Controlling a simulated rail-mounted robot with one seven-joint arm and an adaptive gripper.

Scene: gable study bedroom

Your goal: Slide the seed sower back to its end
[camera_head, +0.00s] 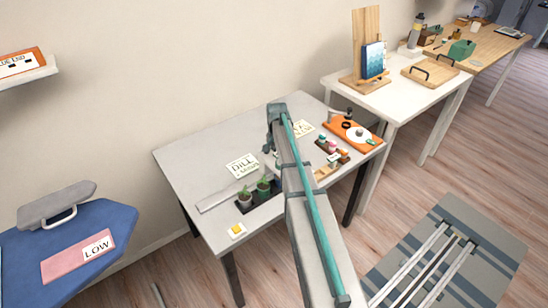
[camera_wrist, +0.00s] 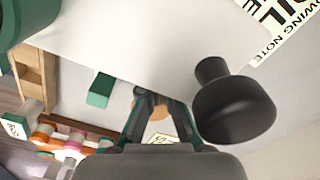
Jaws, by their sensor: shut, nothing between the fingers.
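No part is clearly identifiable as the seed sower. A black knob-shaped piece (camera_wrist: 235,108) stands close to the right of my gripper (camera_wrist: 153,100) in the wrist view; I cannot tell whether it belongs to the sower. My gripper's fingers are shut and empty, pointing at the grey tabletop. A small green block (camera_wrist: 100,89) lies left of the fingertips, apart from them. In the head view my gripper hangs over the middle of the grey table (camera_head: 185,160), and my arm hides much of the area beneath. A long pale strip (camera_head: 225,194) lies on the table's left part.
A DILL note card (camera_head: 242,166) lies behind two potted seedlings (camera_head: 254,191). An orange board with a white disc (camera_head: 353,135) sits at the table's right, near several small coloured items (camera_head: 334,158). A yellow-centred square (camera_head: 237,230) lies at the front left. The table's back left is clear.

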